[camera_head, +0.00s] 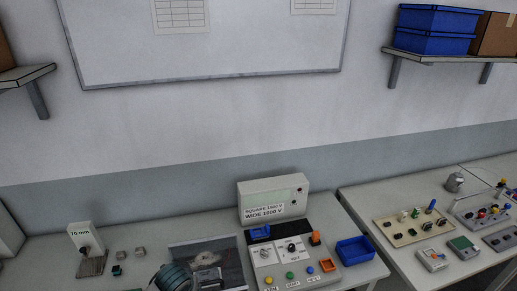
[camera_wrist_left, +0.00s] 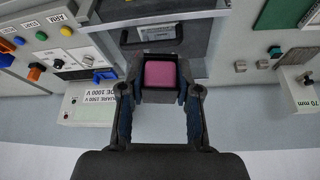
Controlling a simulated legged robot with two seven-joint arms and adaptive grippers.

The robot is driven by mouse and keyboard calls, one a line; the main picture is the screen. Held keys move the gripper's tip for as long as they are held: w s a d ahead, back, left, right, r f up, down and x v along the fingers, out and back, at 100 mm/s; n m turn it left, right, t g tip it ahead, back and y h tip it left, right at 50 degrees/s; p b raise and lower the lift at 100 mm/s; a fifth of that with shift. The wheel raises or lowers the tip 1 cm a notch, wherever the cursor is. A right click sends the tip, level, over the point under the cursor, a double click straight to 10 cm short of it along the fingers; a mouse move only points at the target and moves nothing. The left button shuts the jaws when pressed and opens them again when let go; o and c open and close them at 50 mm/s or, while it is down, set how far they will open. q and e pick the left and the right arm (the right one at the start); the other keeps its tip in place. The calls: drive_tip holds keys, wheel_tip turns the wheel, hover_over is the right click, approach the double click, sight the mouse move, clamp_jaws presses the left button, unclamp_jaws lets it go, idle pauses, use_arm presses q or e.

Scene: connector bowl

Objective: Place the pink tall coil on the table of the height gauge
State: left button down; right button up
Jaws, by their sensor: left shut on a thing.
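The pink tall coil (camera_wrist_left: 162,74) is between the fingers of my left gripper (camera_wrist_left: 161,80) in the left wrist view. The gripper is shut on it, and only one pink face shows, framed by the dark fingers. The height gauge (camera_head: 82,237) stands at the left of the bench in the head view, with a white upright bearing a mm label and a dark probe. Its grey-brown table (camera_head: 90,266) looks bare. The gauge also shows at the right edge of the left wrist view (camera_wrist_left: 298,84), apart from the gripper. My right gripper is in neither view.
A tester with a display (camera_head: 272,200) and a control panel (camera_head: 290,262) stands right of the dark mat (camera_head: 232,252). Small grey blocks (camera_head: 139,252) and a dark teal block (camera_head: 117,270) lie near the gauge. A blue bin (camera_head: 355,251) sits at the right.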

use_arm(q)
wheel_tip(320, 180, down, 9)
drive_tip(key=s+d+b, duration=0.1)
drive_tip(key=d+b, duration=0.1)
drive_tip(key=b, duration=0.7)
drive_tip(key=shift+m, duration=0.3)
